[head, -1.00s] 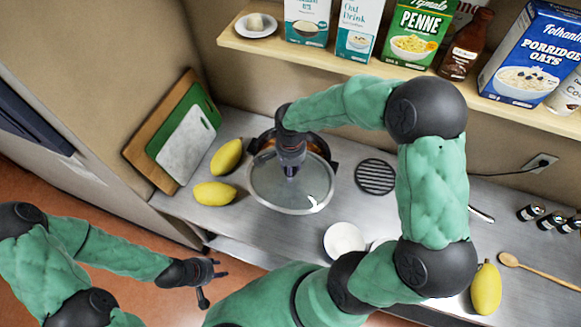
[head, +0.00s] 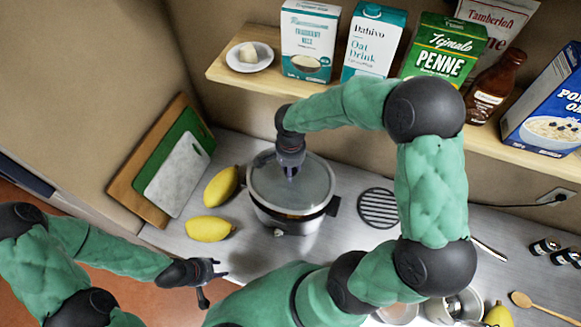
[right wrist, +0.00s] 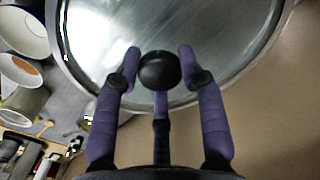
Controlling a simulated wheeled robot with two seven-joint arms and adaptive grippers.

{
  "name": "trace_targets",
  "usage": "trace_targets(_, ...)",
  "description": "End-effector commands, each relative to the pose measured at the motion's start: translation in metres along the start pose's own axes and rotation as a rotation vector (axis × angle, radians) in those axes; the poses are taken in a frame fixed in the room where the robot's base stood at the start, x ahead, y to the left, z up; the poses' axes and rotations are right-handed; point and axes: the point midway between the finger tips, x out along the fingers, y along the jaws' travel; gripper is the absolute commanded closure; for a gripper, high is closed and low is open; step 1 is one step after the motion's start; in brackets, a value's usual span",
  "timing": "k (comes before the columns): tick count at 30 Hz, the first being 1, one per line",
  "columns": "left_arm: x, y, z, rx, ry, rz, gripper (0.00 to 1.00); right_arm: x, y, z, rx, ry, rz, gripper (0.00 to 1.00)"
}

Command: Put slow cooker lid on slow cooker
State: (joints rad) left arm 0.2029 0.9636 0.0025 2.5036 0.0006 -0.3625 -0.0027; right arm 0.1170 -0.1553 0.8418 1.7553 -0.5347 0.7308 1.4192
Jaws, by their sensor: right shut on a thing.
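The slow cooker (head: 290,222) stands on the metal counter, a light pot with dark handles. Its round glass lid (head: 315,190) has a dark knob and lies over the cooker's top in the head view, hiding the opening. I cannot tell whether the lid rests on the rim or hovers just above it. My right gripper (head: 291,170) is above the lid, shut on its knob. In the right wrist view, the fingers (right wrist: 160,62) surround the black knob, with the lid (right wrist: 235,80) behind. My left gripper (head: 214,277) is open and empty, off the counter's front edge.
Two yellow mangoes (head: 209,229) lie left of the cooker. A black round trivet (head: 378,208) lies to its right. Cutting boards (head: 176,168) lean at the left. A shelf (head: 238,76) with boxes hangs behind. Bowls (head: 455,305) stand partly behind my right arm.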

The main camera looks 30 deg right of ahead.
Motion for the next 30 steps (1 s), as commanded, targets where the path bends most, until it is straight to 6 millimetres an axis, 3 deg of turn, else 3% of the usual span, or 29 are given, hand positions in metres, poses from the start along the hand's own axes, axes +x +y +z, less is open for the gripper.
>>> trace_targets(15, 0.021, -0.007, -0.001, 0.000, 0.000, 0.000, 0.60, 0.040, 0.000, -0.001, 0.000, 0.000, -0.001, 1.00)
trace_targets(30, 0.023, -0.008, -0.001, 0.000, 0.000, 0.000, 0.60, 0.045, -0.001, -0.001, 0.000, 0.001, -0.002, 1.00)
